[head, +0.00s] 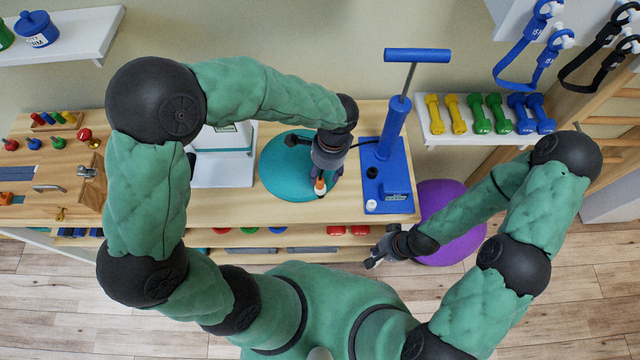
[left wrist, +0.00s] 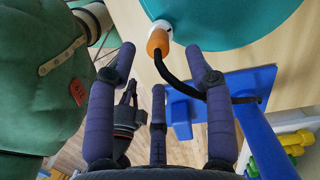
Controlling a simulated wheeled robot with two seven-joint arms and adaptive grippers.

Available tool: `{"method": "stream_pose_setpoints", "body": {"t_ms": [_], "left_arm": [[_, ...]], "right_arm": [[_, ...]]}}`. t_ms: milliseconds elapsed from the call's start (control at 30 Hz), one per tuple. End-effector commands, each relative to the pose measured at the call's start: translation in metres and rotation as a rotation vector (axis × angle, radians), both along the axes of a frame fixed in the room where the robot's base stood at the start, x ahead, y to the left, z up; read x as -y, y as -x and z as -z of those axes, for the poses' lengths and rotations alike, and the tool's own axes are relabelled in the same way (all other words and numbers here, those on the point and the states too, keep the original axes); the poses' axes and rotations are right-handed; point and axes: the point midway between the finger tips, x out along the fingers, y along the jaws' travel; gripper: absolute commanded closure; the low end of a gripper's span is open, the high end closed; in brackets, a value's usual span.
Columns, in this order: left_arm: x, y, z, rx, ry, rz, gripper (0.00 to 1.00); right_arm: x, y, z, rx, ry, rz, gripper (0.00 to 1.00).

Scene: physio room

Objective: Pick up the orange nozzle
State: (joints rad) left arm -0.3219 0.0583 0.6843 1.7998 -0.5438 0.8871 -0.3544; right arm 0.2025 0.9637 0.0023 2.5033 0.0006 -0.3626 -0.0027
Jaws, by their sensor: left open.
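The orange nozzle (head: 320,187) sits near the front edge of a teal disc cushion (head: 274,181), with a white piece at its end. In the left wrist view the nozzle (left wrist: 158,42) shows at the end of a black hose (left wrist: 178,84), against the white piece. My left gripper (head: 322,172) is over the cushion's right side, fingers apart. In the left wrist view the nozzle lies beyond and between the spread fingertips, and no grip on it shows. My right gripper (head: 373,259) hangs in front of the table, away from the nozzle; its finger opening is unclear.
A blue hand pump (head: 387,165) stands right of the cushion, and the hose runs towards it. A white stand (head: 222,165) is left of the cushion. A wall shelf with colored dumbbells (head: 486,114) is at right. A purple ball (head: 450,222) is beside the table.

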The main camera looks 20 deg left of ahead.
Motion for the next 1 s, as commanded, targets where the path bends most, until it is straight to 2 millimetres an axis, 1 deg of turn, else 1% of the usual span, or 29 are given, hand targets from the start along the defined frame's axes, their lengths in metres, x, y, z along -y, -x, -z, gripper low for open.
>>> {"method": "stream_pose_setpoints", "body": {"t_ms": [333, 433, 600, 633, 667, 700, 767, 800, 833, 1000], "left_arm": [[-0.009, 0.005, 0.044, -0.003, -0.001, -0.001, 0.48], [-0.009, 0.005, 0.049, -0.001, 0.000, -0.001, 0.48], [-0.009, 0.004, 0.048, 0.001, 0.001, -0.001, 0.48], [-0.009, 0.005, 0.048, 0.001, 0.001, -0.001, 0.51], [-0.009, 0.005, 0.048, 0.001, 0.001, -0.001, 0.59], [-0.009, 0.005, 0.048, 0.001, 0.001, -0.001, 0.70], [-0.009, 0.005, 0.048, 0.000, 0.000, -0.001, 0.87], [-0.009, 0.005, 0.048, 0.000, 0.000, -0.001, 0.99], [-0.009, 0.005, 0.048, 0.000, 0.000, -0.001, 1.00], [-0.009, 0.005, 0.048, -0.001, 0.000, -0.001, 1.00]], "right_arm": [[0.000, 0.000, 0.017, 0.000, 0.000, 0.000, 1.00], [0.000, 0.000, 0.018, 0.000, 0.000, 0.000, 1.00], [0.000, 0.000, 0.017, 0.000, 0.000, 0.000, 1.00], [0.000, 0.000, 0.017, 0.000, 0.000, 0.000, 1.00], [0.000, 0.000, 0.017, 0.000, 0.000, 0.000, 1.00], [0.000, 0.000, 0.017, 0.000, 0.000, 0.000, 1.00], [0.000, 0.000, 0.017, 0.000, 0.000, 0.000, 1.00], [0.000, 0.000, 0.017, 0.000, 0.000, 0.000, 1.00], [0.000, 0.000, 0.017, 0.000, 0.000, 0.000, 1.00], [0.000, 0.000, 0.017, 0.000, 0.000, 0.000, 1.00]]}}
